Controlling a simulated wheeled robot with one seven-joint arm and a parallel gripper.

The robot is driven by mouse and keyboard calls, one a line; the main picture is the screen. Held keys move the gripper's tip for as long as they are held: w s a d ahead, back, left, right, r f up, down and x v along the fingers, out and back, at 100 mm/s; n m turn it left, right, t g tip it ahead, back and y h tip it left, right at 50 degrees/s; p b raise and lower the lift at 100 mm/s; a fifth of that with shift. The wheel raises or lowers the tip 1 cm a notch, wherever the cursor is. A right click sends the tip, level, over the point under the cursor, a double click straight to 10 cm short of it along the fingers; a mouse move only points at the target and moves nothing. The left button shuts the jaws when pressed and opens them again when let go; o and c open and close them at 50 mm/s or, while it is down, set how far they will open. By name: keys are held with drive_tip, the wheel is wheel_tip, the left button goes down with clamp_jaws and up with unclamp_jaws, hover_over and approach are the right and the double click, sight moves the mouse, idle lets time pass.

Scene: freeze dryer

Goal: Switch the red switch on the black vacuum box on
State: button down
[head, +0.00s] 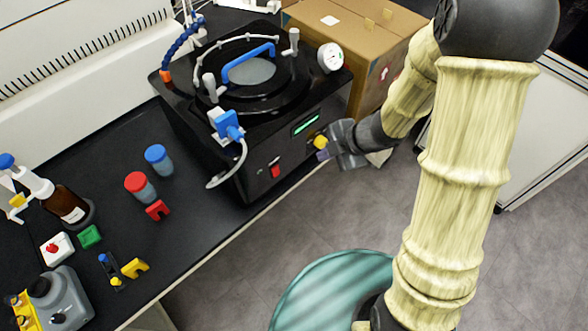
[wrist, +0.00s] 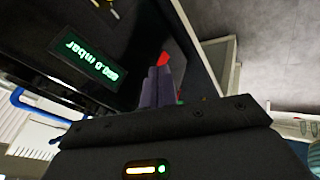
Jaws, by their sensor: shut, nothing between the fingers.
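The black vacuum box (head: 228,150) stands on the dark bench, with a lit green display (head: 306,123) on its front panel. The red switch (head: 275,171) is low on that panel, left of and below the display. My gripper (head: 322,155) is in front of the panel's right part, to the right of the switch and apart from it. In the wrist view its purple fingers (wrist: 157,88) are together and empty. The red switch (wrist: 163,59) shows just beyond their tips, partly hidden by them. The display (wrist: 90,62) is left of the fingers. I cannot tell the switch's position.
A yellow knob-like piece (head: 321,141) shows beside my fingers. A cardboard box (head: 368,45) stands behind the vacuum box. Red-capped (head: 137,183) and blue-capped (head: 157,157) containers and several small items are on the bench to the left. The floor in front is open, apart from a teal stool-like round (head: 325,290).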

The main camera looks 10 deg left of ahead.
drive_tip(key=w+d+r+m+t+h, duration=0.2)
drive_tip(key=d+r+m+t+h, duration=0.25)
drive_tip(key=d+m, duration=0.7)
drive_tip(key=s+d+r+m+g+h, duration=0.1)
drive_tip(key=s+m+g, duration=0.1)
drive_tip(key=s+m, duration=0.3)
drive_tip(key=s+d+r+m+g+h, duration=0.1)
drive_tip(key=s+d+r+m+g, duration=0.1)
drive_tip(key=s+m, duration=0.3)
drive_tip(key=m, duration=0.3)
drive_tip(key=shift+s+d+r, duration=0.15)
drive_tip(key=shift+s+d, duration=0.1)
drive_tip(key=shift+d, duration=0.05)
drive_tip(key=shift+w+a, duration=0.1)
drive_tip(key=shift+w, duration=0.05)
